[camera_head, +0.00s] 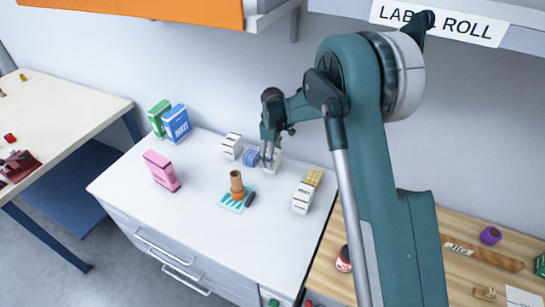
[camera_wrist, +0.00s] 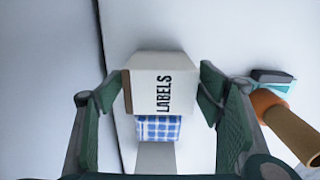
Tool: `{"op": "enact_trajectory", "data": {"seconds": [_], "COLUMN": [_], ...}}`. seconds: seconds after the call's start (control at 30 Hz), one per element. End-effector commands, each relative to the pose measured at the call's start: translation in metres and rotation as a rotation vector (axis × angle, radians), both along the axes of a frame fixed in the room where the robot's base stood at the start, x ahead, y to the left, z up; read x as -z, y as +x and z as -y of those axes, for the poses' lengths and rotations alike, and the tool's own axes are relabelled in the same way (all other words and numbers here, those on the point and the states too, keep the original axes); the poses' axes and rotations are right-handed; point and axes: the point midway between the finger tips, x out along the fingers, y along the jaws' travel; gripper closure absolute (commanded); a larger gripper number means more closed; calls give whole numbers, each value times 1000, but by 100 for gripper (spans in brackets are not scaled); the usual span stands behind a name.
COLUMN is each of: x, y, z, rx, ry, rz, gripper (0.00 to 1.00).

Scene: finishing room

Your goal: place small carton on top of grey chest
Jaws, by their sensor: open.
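In the head view the carton (camera_head: 272,164) is partly covered by my gripper (camera_head: 268,155), at the back of the grey chest's pale top (camera_head: 265,235). My gripper (camera_wrist: 158,95) is open, one finger on each side of the carton. I cannot tell whether the fingers touch it, or whether it rests on the chest top. A blue checked box (camera_head: 251,158) is close beside it, also seen in the wrist view (camera_wrist: 158,128).
A white carton (camera_head: 231,145) stands left of the blue box. More cartons (camera_head: 302,197) stand at the right edge. A brown wooden cylinder (camera_head: 237,184) is in front, on a teal-striped item. A pink box (camera_head: 161,170) is left. The chest's front top is clear.

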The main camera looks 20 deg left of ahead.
Motion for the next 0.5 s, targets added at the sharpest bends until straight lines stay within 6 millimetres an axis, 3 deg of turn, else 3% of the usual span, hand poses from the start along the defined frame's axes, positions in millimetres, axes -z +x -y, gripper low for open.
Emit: {"op": "enact_trajectory", "data": {"seconds": [0.27,0.5], "x": [-29,-68], "y": [0,0], "z": [0,0], "rx": [0,0], "ry": [0,0], "rz": [0,0], "gripper": [34,34]}}
